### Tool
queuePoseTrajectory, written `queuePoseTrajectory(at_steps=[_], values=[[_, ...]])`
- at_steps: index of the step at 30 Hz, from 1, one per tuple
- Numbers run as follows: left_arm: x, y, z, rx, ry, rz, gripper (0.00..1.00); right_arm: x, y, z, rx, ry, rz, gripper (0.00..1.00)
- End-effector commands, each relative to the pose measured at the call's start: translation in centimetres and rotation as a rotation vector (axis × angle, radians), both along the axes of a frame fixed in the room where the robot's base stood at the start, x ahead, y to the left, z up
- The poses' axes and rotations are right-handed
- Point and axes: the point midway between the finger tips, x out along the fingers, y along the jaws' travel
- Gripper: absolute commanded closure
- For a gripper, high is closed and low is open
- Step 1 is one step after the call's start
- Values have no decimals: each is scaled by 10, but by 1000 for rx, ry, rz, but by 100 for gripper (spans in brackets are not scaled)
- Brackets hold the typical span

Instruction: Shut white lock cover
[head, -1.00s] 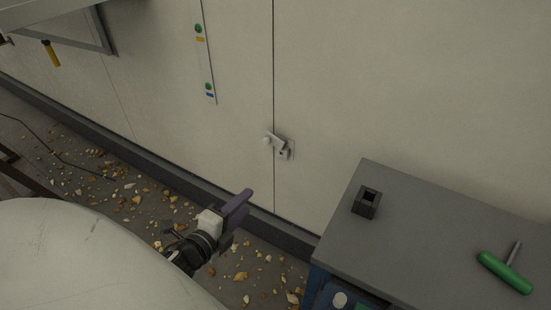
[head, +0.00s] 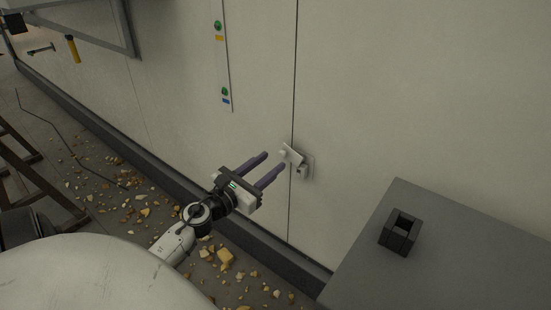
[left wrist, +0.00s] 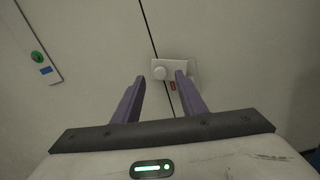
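Whether a finger touches the cover, I cannot tell. My right gripper is not in view.
A grey-topped bench (head: 365,265) with a black square holder (head: 400,232) stands at the lower right. A strip with green buttons (head: 222,65) is on the wall left of the seam. Yellowish debris (head: 225,257) lies on the floor.

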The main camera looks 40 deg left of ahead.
Motion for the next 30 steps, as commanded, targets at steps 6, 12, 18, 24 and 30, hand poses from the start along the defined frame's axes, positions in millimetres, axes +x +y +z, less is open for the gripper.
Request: queuePoseTrajectory(at_steps=[6,12,18,24,30], values=[[27,3,0,-1,0,0,62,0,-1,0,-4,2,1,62],[33,4,0,-1,1,0,62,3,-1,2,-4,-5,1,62],[33,4,-1,-1,1,0,67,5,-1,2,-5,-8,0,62],[33,3,-1,-1,1,0,100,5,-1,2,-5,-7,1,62],[32,3,-1,-10,0,0,100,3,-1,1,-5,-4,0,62]])
